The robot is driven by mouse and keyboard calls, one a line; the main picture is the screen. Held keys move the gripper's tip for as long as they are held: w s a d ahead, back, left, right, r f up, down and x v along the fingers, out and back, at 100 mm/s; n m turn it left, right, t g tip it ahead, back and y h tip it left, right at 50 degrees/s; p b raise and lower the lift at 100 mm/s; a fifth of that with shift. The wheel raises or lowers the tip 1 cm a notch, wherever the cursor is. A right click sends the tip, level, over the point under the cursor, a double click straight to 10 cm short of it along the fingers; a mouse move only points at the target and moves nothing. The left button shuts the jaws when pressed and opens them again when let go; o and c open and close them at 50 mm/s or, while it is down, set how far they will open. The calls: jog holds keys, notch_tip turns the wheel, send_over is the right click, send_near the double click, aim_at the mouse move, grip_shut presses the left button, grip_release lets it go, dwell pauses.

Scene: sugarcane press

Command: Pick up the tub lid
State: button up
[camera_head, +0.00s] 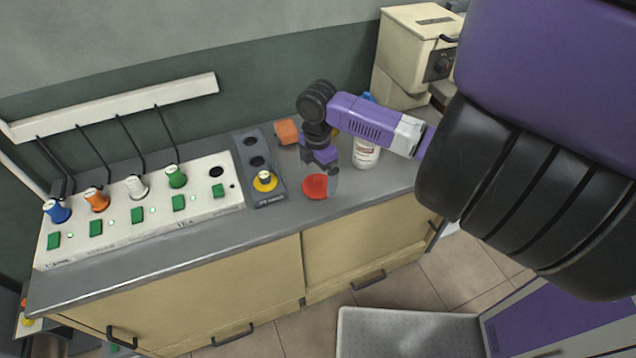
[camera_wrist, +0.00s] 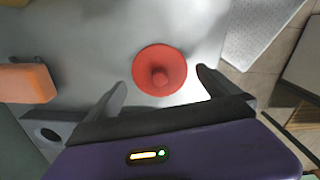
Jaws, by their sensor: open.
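The tub lid is taken to be the round red lid (camera_head: 315,187) with a small central knob, lying on the grey counter. It also shows in the wrist view (camera_wrist: 160,70), just beyond the fingertips. My gripper (camera_head: 326,172) is directly above and beside the lid in the head view. In the wrist view my gripper (camera_wrist: 161,80) is open, one finger to each side of the lid, with nothing between the pads that I can see held. Whether the fingers touch the lid cannot be told.
An orange block (camera_head: 287,132) lies behind my gripper; a white bottle (camera_head: 365,153) stands to its right. A beige machine (camera_head: 408,55) stands back right. The counter's front edge is close.

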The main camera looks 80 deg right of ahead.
jog(key=shift+f, duration=0.9)
jog(key=shift+c, duration=0.2)
jog(key=c, duration=1.1)
jog(key=shift+c, duration=0.3)
jog(key=shift+r, duration=0.15)
